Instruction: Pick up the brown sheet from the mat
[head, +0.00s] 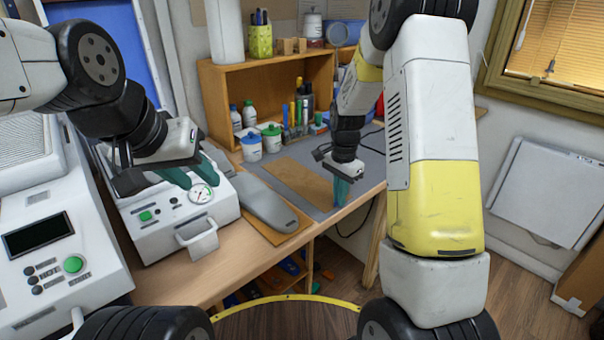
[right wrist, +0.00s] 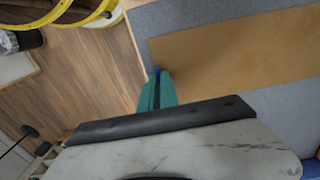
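The brown sheet (head: 298,183) lies flat on the grey mat (head: 268,167) on the bench. It also shows large in the right wrist view (right wrist: 235,52), with the mat (right wrist: 190,20) around it. My right gripper (head: 340,192) points down at the sheet's near right end. In the right wrist view its teal fingers (right wrist: 157,88) overlap the sheet's end edge in the picture. I cannot tell whether they touch the sheet or how far apart they are. My left gripper (head: 190,175) is open and empty above the white gauge machine.
The gauge machine (head: 165,215) stands left of the mat. A grey insole form (head: 262,203) lies on a brown board (head: 288,234) beside it. White pots (head: 251,148) and a wooden shelf (head: 222,103) stand behind the mat. The bench edge runs close to my right gripper.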

